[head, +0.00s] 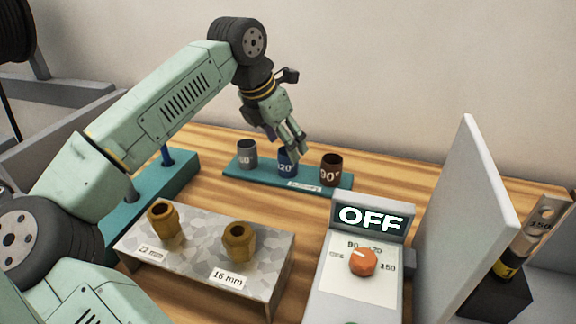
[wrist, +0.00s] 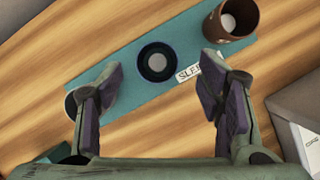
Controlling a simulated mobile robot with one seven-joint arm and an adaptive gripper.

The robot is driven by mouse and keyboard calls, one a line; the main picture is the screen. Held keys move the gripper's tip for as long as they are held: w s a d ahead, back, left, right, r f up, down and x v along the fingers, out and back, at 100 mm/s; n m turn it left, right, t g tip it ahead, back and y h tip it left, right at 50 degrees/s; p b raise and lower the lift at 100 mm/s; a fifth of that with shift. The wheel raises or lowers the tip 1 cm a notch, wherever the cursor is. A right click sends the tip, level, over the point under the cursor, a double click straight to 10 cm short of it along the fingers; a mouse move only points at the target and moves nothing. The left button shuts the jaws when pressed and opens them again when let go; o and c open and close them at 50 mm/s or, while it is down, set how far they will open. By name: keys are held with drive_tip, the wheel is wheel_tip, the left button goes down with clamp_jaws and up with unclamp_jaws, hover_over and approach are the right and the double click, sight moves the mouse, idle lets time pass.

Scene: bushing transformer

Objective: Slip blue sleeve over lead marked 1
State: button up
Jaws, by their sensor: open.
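The blue sleeve (head: 287,163) stands upright on a teal sleeve tray (head: 225,168), between a grey sleeve and a brown sleeve, and is marked 120. In the wrist view the blue sleeve (wrist: 157,62) shows from above as a dark ring. My gripper (head: 298,150) is over the tray close to the blue sleeve. In the wrist view its open fingers (wrist: 160,82) stand wide apart, one to each side of the blue sleeve, holding nothing. The lead marked 1 (head: 510,268) appears to be at the far right, behind a white panel, and is partly hidden.
The grey sleeve (head: 247,154) and brown sleeve (head: 331,170) flank the blue one closely. A metal block (head: 200,262) with two brass fittings stands in front. A control box (head: 365,275) reads OFF. A tall white panel (head: 470,220) stands between the tray and the lead.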

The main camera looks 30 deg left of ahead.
sight(288, 162)
drive_tip(key=x, duration=0.2)
drive_tip(key=b+x, duration=0.1)
drive_tip(key=x, duration=0.1)
drive_tip(key=shift+a+f, duration=0.15)
drive_tip(key=shift+f, duration=0.1)
drive_tip(key=shift+r, duration=0.1)
drive_tip(key=c, duration=0.9)
